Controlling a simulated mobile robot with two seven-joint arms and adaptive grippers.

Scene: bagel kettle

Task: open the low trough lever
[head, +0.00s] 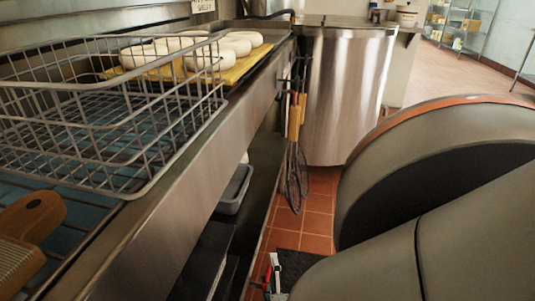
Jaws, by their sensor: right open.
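I cannot make out the low trough lever with certainty. My right gripper (270,276) is at the bottom edge, low over the floor and beside the steel counter. It is small, dark and partly cut off by my own grey arm links and the picture edge. It is open. Small red, white and green parts show at it; I cannot tell whether any belongs to a lever. I see no contact with anything. My left gripper is not in view.
A steel counter (190,173) runs along the left, bearing a wire basket (75,153) and a yellow board (243,70) with pale bagels (228,47). A whisk (296,178) hangs at its side. A grey tub (235,189) sits below. A steel drum (345,95) stands behind. Tiled floor (317,222) shows between.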

